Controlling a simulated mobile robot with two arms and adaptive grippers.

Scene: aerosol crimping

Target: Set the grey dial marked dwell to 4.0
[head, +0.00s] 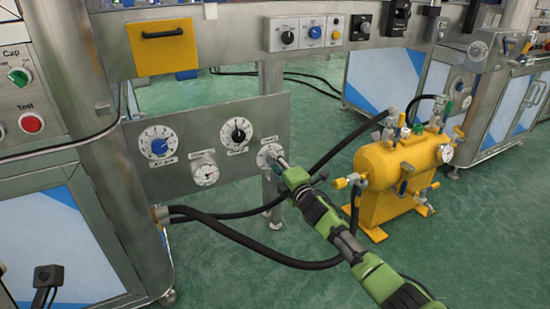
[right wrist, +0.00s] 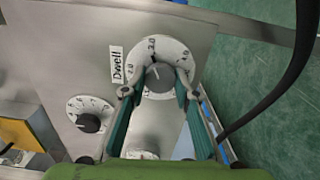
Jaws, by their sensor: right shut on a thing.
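The grey dwell dial (right wrist: 160,76) sits on the steel panel, inside a white scale ring. The label "Dwell" (right wrist: 116,65) is beside it in the right wrist view. The fingers of my right gripper (right wrist: 157,92) reach along both sides of the dial and are shut on it. In the head view the dial's white ring (head: 266,152) shows at the panel's right end, with my right gripper (head: 278,162) at it, partly covering the knob. The scale numbers are small, and the exact setting cannot be read with certainty. My left gripper is not in view.
A yellow tank (head: 385,180) with valves stands to the right of my arm. Black hoses (head: 235,215) run below the panel.

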